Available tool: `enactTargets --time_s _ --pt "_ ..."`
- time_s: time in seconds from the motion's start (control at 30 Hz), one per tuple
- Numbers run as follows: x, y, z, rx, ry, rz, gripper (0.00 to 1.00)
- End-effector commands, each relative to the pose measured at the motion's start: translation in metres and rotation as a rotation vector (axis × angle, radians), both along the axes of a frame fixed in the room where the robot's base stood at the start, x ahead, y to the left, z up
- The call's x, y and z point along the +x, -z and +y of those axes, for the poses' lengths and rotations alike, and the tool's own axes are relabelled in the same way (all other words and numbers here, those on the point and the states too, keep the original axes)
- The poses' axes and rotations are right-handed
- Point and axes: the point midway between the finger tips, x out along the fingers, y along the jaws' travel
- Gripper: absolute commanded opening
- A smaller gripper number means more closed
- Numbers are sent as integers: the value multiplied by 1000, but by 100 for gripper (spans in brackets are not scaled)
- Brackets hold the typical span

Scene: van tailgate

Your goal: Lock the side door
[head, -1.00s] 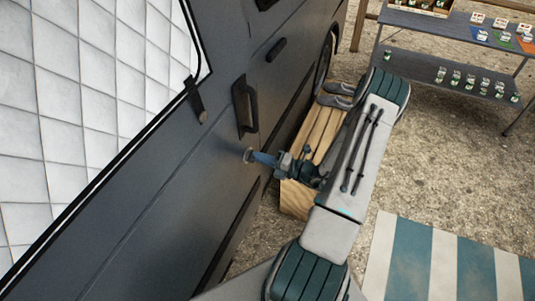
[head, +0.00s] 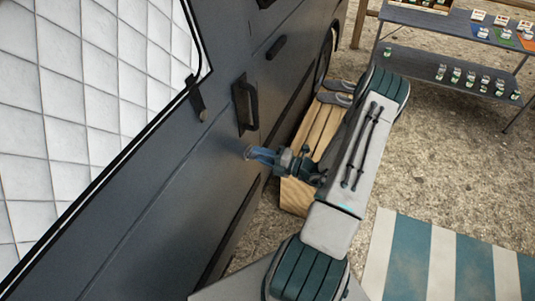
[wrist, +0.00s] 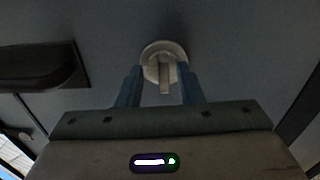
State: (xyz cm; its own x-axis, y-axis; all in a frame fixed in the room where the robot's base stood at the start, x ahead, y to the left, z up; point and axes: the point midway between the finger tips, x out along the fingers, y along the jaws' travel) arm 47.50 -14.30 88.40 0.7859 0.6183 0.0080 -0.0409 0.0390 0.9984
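The side door (head: 150,190) is a dark grey panel of the van and stands shut as far as I can see. Its lock is a small pale round fitting (wrist: 163,48) with a narrow turn tab pointing down in the wrist view. My gripper (wrist: 160,84) is at the lock, its two blue fingers apart on either side of the tab. Gaps show between the tab and both fingers. In the head view the fingers (head: 265,155) reach the door just below the black door handle (head: 246,105), and they mostly hide the lock.
The black handle also shows at left in the wrist view (wrist: 42,66). A wooden crate (head: 296,196) with grey shoes on top stands against the van behind my gripper. A shelf with small goods (head: 440,75) is at the back right. A striped mat (head: 445,260) lies at the lower right.

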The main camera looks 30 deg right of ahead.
Motion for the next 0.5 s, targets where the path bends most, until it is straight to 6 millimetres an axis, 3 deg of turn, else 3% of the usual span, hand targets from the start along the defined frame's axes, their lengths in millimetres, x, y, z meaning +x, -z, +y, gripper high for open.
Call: enactTargets --time_s 0.33,0.5 --pt "-4 3 -5 -3 5 5 33" --pt "-25 5 -22 -4 7 5 33"
